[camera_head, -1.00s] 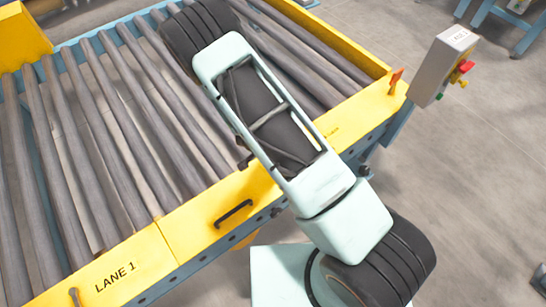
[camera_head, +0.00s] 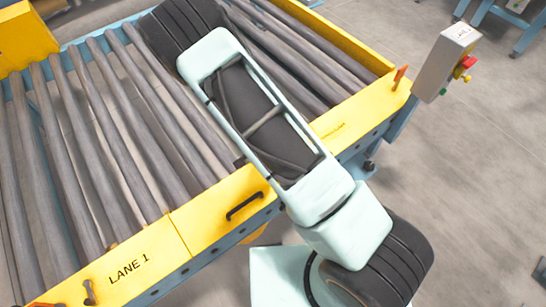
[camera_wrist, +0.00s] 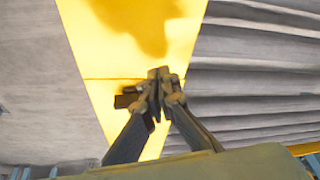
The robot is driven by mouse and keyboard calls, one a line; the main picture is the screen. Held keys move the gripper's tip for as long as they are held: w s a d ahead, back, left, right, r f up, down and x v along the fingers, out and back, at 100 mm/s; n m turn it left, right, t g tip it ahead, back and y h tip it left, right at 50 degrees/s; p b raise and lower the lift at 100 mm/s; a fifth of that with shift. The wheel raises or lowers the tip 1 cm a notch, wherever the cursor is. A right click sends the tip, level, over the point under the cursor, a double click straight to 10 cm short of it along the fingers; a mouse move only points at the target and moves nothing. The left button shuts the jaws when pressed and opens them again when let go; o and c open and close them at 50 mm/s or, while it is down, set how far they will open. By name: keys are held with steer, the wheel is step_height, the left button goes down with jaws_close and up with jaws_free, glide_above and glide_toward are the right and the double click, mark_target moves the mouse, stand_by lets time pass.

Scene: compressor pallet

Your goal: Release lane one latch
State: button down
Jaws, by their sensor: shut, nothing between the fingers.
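The yellow front rail (camera_head: 215,208) carries the label LANE 1 (camera_head: 129,268). Left of the label, a small brown lever (camera_head: 89,291) stands on the rail; I cannot tell if it is the latch. A black handle (camera_head: 244,206) sits on the rail right of a seam. In the wrist view my gripper (camera_wrist: 158,72) is shut and empty over the yellow rail (camera_wrist: 100,60), near a seam. A dark piece (camera_wrist: 126,99) shows just left of the fingers; I cannot tell whether it is the handle. In the head view my arm hides the gripper.
Grey rollers (camera_head: 110,140) fill the conveyor behind the rail. An orange lever (camera_head: 400,76) stands at the rail's right end, beside a grey control box (camera_head: 446,62) with coloured buttons. The grey floor (camera_head: 480,170) at the right is mostly clear.

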steer(key=p+v, duration=0.1)
steer(key=v, duration=0.5)
steer(key=shift+w+a, duration=0.15)
stand_by(0.3)
